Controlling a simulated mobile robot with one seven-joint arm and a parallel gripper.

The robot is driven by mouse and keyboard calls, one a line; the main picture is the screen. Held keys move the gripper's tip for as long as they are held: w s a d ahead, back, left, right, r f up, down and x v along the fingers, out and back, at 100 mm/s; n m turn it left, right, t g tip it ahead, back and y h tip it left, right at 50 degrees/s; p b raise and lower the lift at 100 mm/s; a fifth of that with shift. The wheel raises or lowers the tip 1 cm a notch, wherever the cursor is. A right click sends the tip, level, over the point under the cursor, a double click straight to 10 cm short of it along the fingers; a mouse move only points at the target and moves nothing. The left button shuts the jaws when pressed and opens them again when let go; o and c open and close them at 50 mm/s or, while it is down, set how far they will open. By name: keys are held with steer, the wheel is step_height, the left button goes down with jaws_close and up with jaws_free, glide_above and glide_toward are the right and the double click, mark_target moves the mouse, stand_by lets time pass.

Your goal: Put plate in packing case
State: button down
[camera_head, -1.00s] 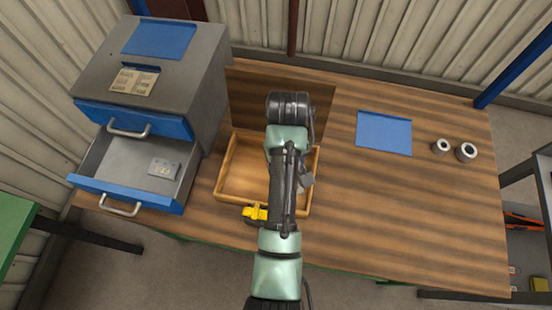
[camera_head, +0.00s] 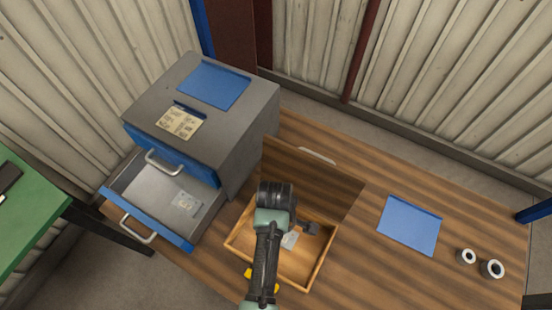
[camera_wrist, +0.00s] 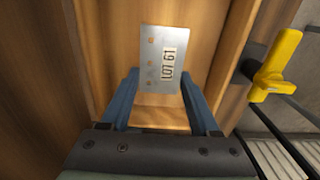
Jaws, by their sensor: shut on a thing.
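The plate (camera_wrist: 165,58) is a small grey metal sheet with a "LOT 61" label and several small holes. It is held between the two blue fingers of my gripper (camera_wrist: 159,78), which is shut on it. In the head view the plate (camera_head: 290,240) shows as a pale patch beside my arm, over the packing case. The packing case (camera_head: 321,260) is an open wooden box with its lid (camera_head: 310,180) raised at the back. In the wrist view its wooden wall (camera_wrist: 222,65) runs right of the plate. I cannot tell whether the plate touches the floor.
A yellow latch (camera_wrist: 275,68) sits outside the case. A grey cabinet (camera_head: 205,100) stands left, with its drawer (camera_head: 140,190) pulled out and another small plate (camera_head: 186,201) inside. A blue sheet (camera_head: 409,225) and two rings (camera_head: 466,256) (camera_head: 491,269) lie on the right of the table.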

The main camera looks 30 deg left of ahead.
steer(key=shift+f, duration=1.9)
steer(key=shift+f, duration=0.15)
steer(key=shift+c, duration=0.6)
jaws_free()
step_height(320, 180, up, 12)
steer(key=shift+r, duration=0.15)
